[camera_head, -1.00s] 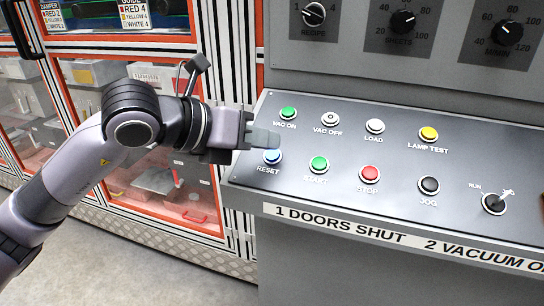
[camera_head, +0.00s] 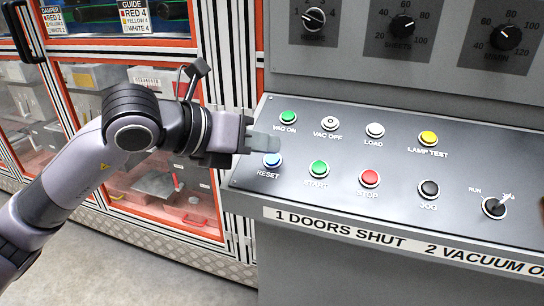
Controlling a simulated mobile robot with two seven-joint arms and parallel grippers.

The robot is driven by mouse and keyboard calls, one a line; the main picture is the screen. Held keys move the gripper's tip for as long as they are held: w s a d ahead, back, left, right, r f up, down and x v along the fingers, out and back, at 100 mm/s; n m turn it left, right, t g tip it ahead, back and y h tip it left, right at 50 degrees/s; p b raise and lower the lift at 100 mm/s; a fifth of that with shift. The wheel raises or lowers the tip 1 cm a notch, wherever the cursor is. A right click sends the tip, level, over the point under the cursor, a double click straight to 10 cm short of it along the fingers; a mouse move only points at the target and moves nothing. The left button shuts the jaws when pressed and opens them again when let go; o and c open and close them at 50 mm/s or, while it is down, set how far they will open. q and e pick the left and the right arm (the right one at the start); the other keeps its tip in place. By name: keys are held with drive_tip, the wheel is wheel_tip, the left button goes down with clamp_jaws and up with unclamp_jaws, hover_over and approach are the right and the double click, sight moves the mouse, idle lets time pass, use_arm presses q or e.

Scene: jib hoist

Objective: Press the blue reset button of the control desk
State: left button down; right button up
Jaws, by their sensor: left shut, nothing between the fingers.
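The blue reset button (camera_head: 272,160) sits at the left end of the lower row on the sloping control desk (camera_head: 400,215), above the label RESET. My left gripper (camera_head: 277,143) comes in from the left and is shut and empty. In the picture its fingertips lie just above the blue button, between it and the green VAC ON button (camera_head: 288,117). I cannot tell whether the fingertips touch the desk or the button. The right gripper is not in view.
The green START button (camera_head: 319,169) and red STOP button (camera_head: 369,178) are to the right of the blue one. A black JOG button (camera_head: 428,189) and a selector switch (camera_head: 494,207) are further right. An orange-framed glazed cabinet (camera_head: 150,190) stands to the left.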

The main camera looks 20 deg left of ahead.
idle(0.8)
use_arm(q)
drive_tip(key=shift+w+f+b, duration=0.15)
drive_tip(key=shift+f+b, duration=0.25)
drive_tip(key=shift+b, duration=0.15)
drive_tip(key=shift+w+f+b, duration=0.15)
drive_tip(key=shift+f+b, duration=0.35)
drive_tip(key=shift+b, duration=0.05)
idle(0.5)
drive_tip(key=shift+r, duration=0.15)
drive_tip(key=shift+s+r+p, duration=0.3)
drive_tip(key=shift+r+p, duration=0.1)
drive_tip(key=shift+r, duration=0.25)
drive_tip(key=shift+r, duration=0.1)
drive_tip(key=r+p, duration=0.1)
drive_tip(key=s+r, duration=0.1)
drive_tip(key=r, duration=0.1)
drive_tip(key=s+r+p, duration=0.1)
drive_tip(key=shift+r+p, duration=0.2)
drive_tip(key=shift+p, duration=0.15)
